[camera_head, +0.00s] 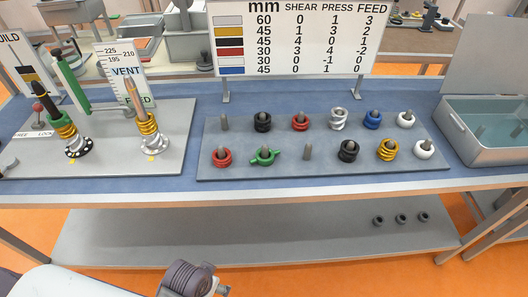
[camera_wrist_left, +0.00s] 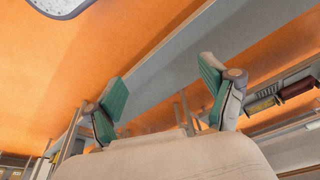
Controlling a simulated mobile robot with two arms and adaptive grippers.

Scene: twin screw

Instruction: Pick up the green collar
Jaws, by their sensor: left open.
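The green collar (camera_head: 265,157) sits around a short grey peg in the front row of the grey peg board (camera_head: 330,176) on the blue bench. It has small lugs sticking out at its sides. My left gripper (camera_wrist_left: 163,94) shows in the left wrist view with its two green-padded fingers wide apart and nothing between them. That view faces the orange floor and a grey bench or shelf edge; the collar is not in it. At the bottom of the head view, part of my arm is well in front of and below the bench top. My right gripper is not in view.
A red collar (camera_head: 222,157) is left of the green one; a bare peg (camera_head: 307,152) is right of it. More collars fill the board. A sign (camera_head: 293,38) stands behind, a two-post fixture (camera_head: 176,130) at left, and a grey bin (camera_head: 485,130) at right. A lower shelf (camera_head: 250,235) runs beneath.

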